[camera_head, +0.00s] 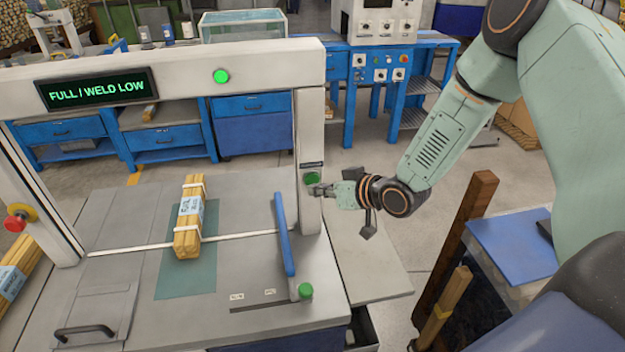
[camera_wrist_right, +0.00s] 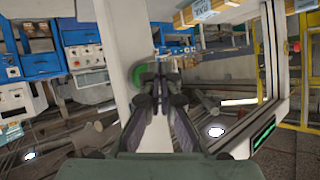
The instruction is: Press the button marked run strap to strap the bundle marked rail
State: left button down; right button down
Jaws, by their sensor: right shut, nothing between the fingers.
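The strapping machine's arch (camera_head: 150,75) stands over a grey table. A wooden bundle (camera_head: 187,222) with a pale blue label lies on the table under the arch, with white bands around it; I cannot read its label surely. A green button (camera_head: 312,179) sits on the right post below a small dark label too small to read. My right gripper (camera_head: 320,190) is shut and empty, its tips at the post close beside this button. In the right wrist view the green button (camera_wrist_right: 138,74) shows partly behind the fingers (camera_wrist_right: 166,72); contact cannot be told. My left gripper is not in view.
The display (camera_head: 97,88) reads FULL / WELD LOW; a green lamp (camera_head: 221,76) is lit. Another green button (camera_head: 305,290) is at the table's front corner, near a blue bar (camera_head: 284,235). A red knob (camera_head: 15,223) is on the left post. Wooden posts (camera_head: 465,235) stand right.

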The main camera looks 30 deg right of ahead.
jog(key=s+p, duration=0.1)
jog(key=s, duration=0.1)
jog(key=s+a+p, duration=0.1)
jog(key=s, duration=0.1)
jog(key=shift+s+a, duration=0.1)
jog(key=shift+s, duration=0.3)
dwell(0.5)
jog(key=s+a+f+m+g+h, duration=0.1)
jog(key=s+a+f+g, duration=0.15)
jog(key=s+f, duration=0.4)
jog(key=s+a+f+g+h, duration=0.1)
jog(key=s+a+f+g, duration=0.15)
jog(key=s+f, duration=0.4)
jog(key=s+d+f+m+g+h, duration=0.2)
jog(key=s+g, duration=0.5)
jog(key=s, duration=1.4)
notch_tip(320, 180, down, 20)
jog(key=b, duration=2)
jog(key=shift+w+a+r+n+t+h, duration=0.25)
jog(key=shift+w+n+t+h, duration=0.05)
jog(key=shift+w+h, duration=0.1)
